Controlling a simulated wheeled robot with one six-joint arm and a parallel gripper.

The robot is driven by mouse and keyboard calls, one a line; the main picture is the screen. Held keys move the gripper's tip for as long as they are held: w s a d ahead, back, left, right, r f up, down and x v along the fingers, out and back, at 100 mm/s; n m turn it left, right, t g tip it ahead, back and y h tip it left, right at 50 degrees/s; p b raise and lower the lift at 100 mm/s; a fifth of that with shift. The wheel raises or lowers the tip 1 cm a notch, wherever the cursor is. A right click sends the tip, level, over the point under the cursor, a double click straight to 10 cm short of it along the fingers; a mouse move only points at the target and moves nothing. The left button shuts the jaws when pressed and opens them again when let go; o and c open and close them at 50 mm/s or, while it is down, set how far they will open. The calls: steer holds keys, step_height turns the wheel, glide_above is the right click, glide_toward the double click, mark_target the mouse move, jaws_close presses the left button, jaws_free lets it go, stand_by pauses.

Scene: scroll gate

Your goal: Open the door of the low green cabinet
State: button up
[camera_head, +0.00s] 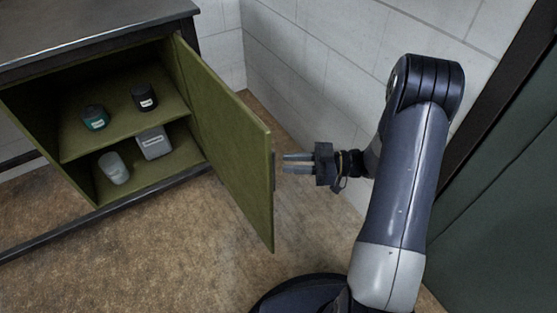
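The low green cabinet (68,154) stands at the left under a dark worktop. Its door (228,142) is hinged on the right side of the opening and stands swung wide open, showing the shelves inside. A dark handle (273,170) is on the door's outer face near its free edge, seen edge-on. My gripper (285,163) is just right of the door's free edge, pointing left at the handle. Its two fingers are apart with a gap between them and hold nothing that I can see. Whether the fingertips touch the handle is hard to tell.
A dark jar (144,97) and a green-black jar (95,118) stand on the upper shelf. A grey box (154,143) and a pale container (113,168) are on the lower shelf. A white block wall (330,85) is close behind my arm. The brown floor in front is clear.

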steer(key=d, duration=0.5)
steer(key=shift+s+d+p, duration=0.35)
steer(key=w+a+b, duration=0.1)
steer(key=a+b, duration=0.1)
steer(key=a, duration=0.9)
steer(key=shift+w, duration=0.1)
